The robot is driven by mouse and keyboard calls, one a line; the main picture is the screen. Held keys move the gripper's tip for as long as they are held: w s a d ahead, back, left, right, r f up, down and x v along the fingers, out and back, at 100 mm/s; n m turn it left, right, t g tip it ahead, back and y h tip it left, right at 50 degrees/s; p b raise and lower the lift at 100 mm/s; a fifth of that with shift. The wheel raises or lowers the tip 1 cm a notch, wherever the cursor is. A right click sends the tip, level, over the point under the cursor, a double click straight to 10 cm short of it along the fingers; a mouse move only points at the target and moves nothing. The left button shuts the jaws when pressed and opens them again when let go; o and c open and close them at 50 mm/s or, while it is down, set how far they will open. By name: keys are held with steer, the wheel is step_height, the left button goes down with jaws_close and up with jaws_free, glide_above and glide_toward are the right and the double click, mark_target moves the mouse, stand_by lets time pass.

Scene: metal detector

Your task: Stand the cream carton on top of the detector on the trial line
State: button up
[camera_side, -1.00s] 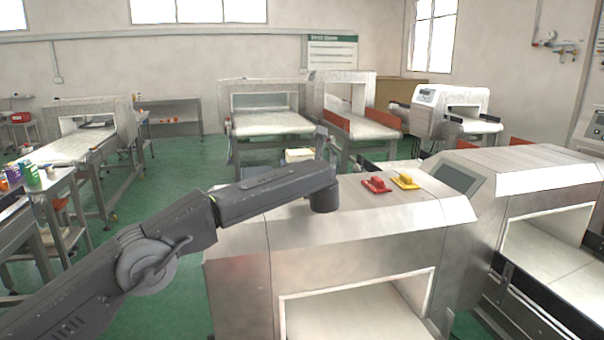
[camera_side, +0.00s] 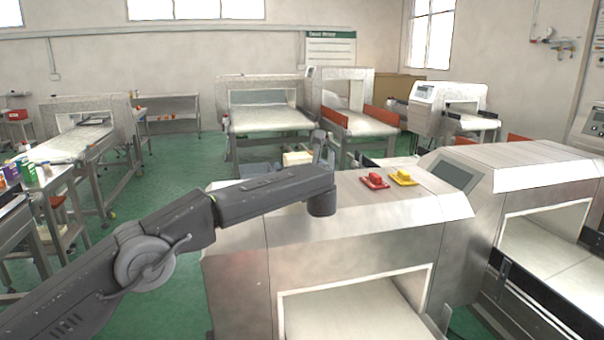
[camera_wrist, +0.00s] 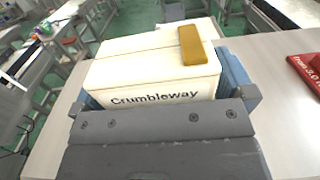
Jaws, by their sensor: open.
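The cream carton (camera_wrist: 150,70), printed "Crumbleway" and with a mustard-yellow patch, shows large in the wrist view. It stands on a pale flat surface (camera_wrist: 276,112), which looks like the detector's top. My gripper (camera_wrist: 165,90) is open, with a blue-grey finger at each side of the carton; whether either touches it I cannot tell. In the side view my gripper (camera_side: 322,148) is at the far edge of the nearer metal detector (camera_side: 370,225), mostly behind my wrist.
A red piece (camera_side: 375,181) and a yellow piece (camera_side: 404,177) lie on the nearer detector's top, right of my wrist. A red block with white lettering (camera_wrist: 306,70) shows in the wrist view. A second detector (camera_side: 540,175) stands close on the right. More machines stand behind.

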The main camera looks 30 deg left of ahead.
steer(key=v, duration=1.2)
steer(key=shift+r, duration=0.15)
steer(key=s+a+n+g, duration=0.1)
steer(key=s+a, duration=0.1)
steer(key=s+a+r+n+g+h, duration=0.1)
steer(key=s+a+n, duration=0.1)
steer(key=a, duration=0.1)
steer(key=s+a+r+n+g+h, duration=0.1)
steer(key=s+a+n, duration=0.1)
steer(key=a, duration=0.1)
steer(key=shift+s+a+r, duration=0.1)
steer(key=shift+r, duration=0.05)
steer(key=s+a+n+g+h, duration=0.2)
steer(key=s+a+n, duration=0.1)
steer(key=s, duration=0.3)
steer(key=s+a+n+g+h, duration=0.1)
steer(key=s+a+n+h, duration=0.15)
steer(key=s+n, duration=0.2)
steer(key=s+f+n+h, duration=0.3)
steer(key=s+n, duration=0.4)
steer(key=s, duration=0.5)
steer(key=s+d+f+n+g+h, duration=0.1)
steer(key=s+f+n+h, duration=0.2)
steer(key=s+n, duration=0.4)
steer(key=s+f, duration=0.1)
steer(key=s, duration=0.4)
steer(key=shift+f, duration=0.35)
steer(key=shift+n, duration=0.25)
steer(key=shift+c, duration=0.3)
